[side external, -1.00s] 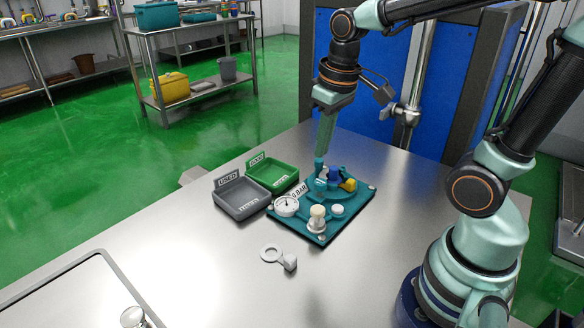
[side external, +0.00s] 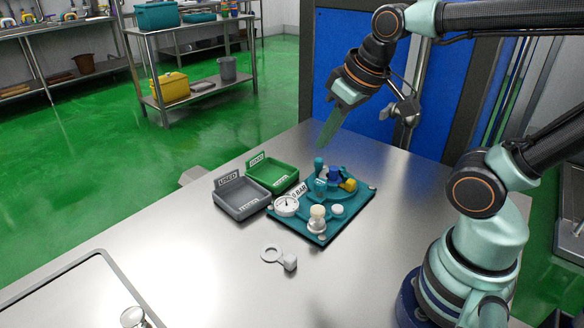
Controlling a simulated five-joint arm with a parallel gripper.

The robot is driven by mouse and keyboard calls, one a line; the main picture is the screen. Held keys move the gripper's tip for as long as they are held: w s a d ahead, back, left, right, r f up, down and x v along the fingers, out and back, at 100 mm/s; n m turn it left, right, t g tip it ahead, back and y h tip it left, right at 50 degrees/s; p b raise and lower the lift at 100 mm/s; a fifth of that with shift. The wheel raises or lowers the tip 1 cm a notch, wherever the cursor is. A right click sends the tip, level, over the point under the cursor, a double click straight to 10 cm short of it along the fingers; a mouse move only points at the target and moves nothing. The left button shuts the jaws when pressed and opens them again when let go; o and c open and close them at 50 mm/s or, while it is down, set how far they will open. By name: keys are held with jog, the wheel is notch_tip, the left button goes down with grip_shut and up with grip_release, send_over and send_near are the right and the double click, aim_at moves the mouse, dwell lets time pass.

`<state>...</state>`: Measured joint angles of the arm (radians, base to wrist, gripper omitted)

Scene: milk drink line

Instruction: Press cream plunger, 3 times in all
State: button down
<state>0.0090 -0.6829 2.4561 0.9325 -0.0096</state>
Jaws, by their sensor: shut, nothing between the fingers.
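A teal board (side external: 357,206) lies on the steel table and bears several small fittings. A cream-topped knob on a pale round base (side external: 317,213) stands upright near its front; it looks like the cream plunger. A teal upright post with a round top (side external: 319,166) stands farther back, beside a blue part (side external: 334,174) and a yellow part (side external: 349,185). My gripper (side external: 323,143) is shut and empty. It hangs tilted in the air above and behind the board, apart from all the fittings.
A white dial gauge (side external: 286,205) and a white cap (side external: 338,210) are on the board. A grey tray (side external: 240,211) and a green tray (side external: 293,181) stand to its left.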

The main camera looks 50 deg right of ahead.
aim_at(319, 209)
jog(key=shift+w+d+f+g, duration=0.4)
jog(key=shift+f+g, duration=0.15)
jog(key=shift+g, duration=0.3)
jog(key=shift+w+d+f+g, duration=0.35)
jog(key=shift+w+f+g, duration=0.15)
jog(key=shift+g, duration=0.3)
jog(key=shift+w+d+f+g, duration=0.4)
jog(key=shift+f+g, duration=0.15)
jog(key=shift+g, duration=0.3)
jog(key=shift+s, duration=0.1)
notch_tip(319, 209, down, 14)
jog(key=shift+f, duration=1.25)
jog(key=shift+s, duration=0.1)
notch_tip(319, 209, up, 14)
jog(key=shift+w+r, duration=0.2)
jog(key=shift+r, duration=0.05)
